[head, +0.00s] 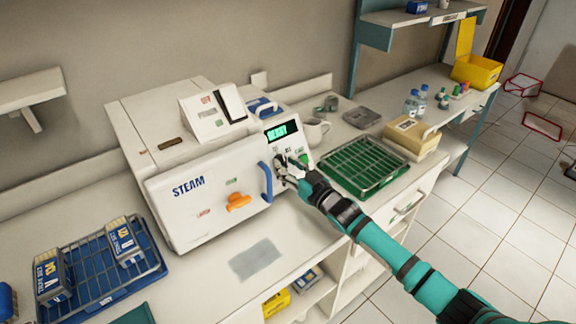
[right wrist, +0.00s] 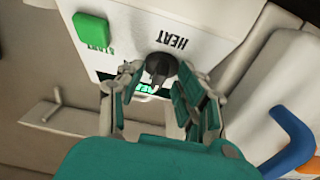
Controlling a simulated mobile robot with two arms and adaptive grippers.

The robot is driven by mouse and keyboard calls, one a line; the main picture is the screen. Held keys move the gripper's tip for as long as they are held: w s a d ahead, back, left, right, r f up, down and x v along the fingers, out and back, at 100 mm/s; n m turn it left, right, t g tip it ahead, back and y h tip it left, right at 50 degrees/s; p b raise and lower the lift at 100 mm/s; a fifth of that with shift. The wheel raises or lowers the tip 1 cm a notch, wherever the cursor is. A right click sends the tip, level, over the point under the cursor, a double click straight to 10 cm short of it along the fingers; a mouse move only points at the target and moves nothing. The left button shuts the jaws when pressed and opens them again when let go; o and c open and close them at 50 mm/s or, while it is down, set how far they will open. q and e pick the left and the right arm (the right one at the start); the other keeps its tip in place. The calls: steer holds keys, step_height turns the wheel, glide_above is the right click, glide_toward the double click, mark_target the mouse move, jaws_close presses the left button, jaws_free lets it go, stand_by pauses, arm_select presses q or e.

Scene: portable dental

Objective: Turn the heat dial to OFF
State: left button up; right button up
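The heat dial (right wrist: 161,68) is a dark round knob on the white control panel (right wrist: 205,25), with an upside-down HEAT label beside it in the right wrist view. My right gripper (right wrist: 158,76) has its fingers spread, one on each side of the dial; a gap shows between the fingers and the knob. Its setting marks cannot be read. In the head view my right gripper (head: 282,170) is at the panel of the white STEAM machine (head: 190,185) and hides the dial. A lit green display (head: 281,131) reads READY. My left gripper is out of view.
A green START button (right wrist: 90,30) sits close to the dial. An orange knob (head: 237,202) and a blue handle (head: 266,182) project from the machine's door. A green rack (head: 365,195) stands right of the panel. A grey pad (head: 256,259) lies on the counter in front.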

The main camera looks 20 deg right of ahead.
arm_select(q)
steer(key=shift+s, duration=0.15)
arm_select(e)
steer(key=shift+c, duration=0.4)
steer(key=shift+s, duration=0.1)
jaws_close()
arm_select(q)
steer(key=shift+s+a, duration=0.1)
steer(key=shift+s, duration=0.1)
arm_select(e)
steer(key=shift+d+r, duration=0.1)
